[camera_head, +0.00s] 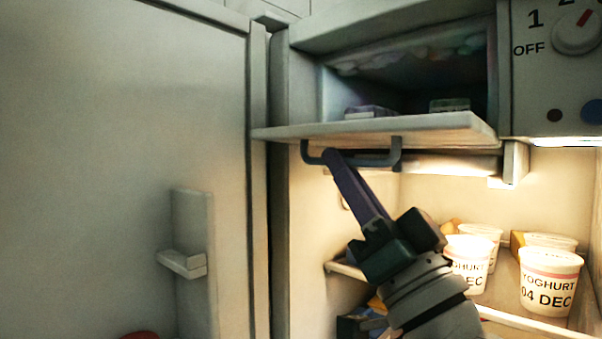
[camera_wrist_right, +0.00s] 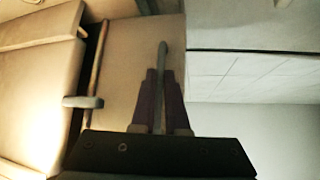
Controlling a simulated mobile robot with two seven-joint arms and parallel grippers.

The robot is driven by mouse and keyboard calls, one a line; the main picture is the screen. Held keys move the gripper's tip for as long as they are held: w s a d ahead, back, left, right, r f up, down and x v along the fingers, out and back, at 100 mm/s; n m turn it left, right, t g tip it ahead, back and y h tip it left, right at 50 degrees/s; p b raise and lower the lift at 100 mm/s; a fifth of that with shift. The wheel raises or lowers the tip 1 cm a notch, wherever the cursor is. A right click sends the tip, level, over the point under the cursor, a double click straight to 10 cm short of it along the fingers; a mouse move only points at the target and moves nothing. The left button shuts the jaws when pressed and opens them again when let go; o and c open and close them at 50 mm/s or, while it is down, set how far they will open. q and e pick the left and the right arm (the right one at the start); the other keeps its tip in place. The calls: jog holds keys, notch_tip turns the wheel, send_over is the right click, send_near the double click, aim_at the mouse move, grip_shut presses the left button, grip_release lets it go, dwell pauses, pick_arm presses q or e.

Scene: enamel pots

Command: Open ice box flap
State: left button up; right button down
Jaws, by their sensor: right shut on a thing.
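The ice box flap (camera_head: 430,127) is lowered to about level, and the ice box compartment (camera_head: 400,85) behind it stands open. The flap's grey bar handle (camera_head: 380,160) hangs below its underside. My right gripper (camera_head: 330,155) reaches up from below and is shut on the handle near its left end. In the right wrist view, the two purple fingers of the gripper (camera_wrist_right: 158,90) lie on either side of the handle bar (camera_wrist_right: 162,58). My left gripper is not in view.
The open fridge door (camera_head: 120,130) fills the left side. Yoghurt pots (camera_head: 550,280) stand on the shelf at lower right, close to my right arm. A control panel with a dial (camera_head: 575,35) is at upper right. Small packs (camera_head: 370,112) lie inside the ice box.

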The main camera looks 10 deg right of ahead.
jog(key=shift+d+r, duration=0.1)
jog(key=shift+d, duration=0.05)
jog(key=c, duration=0.9)
grip_release()
jog(key=shift+w+d+r, duration=0.1)
jog(key=shift+w+d, duration=0.05)
jog(key=shift+w, duration=0.1)
jog(key=shift+s, duration=0.1)
jog(key=v, duration=1)
jog(key=shift+p, duration=0.4)
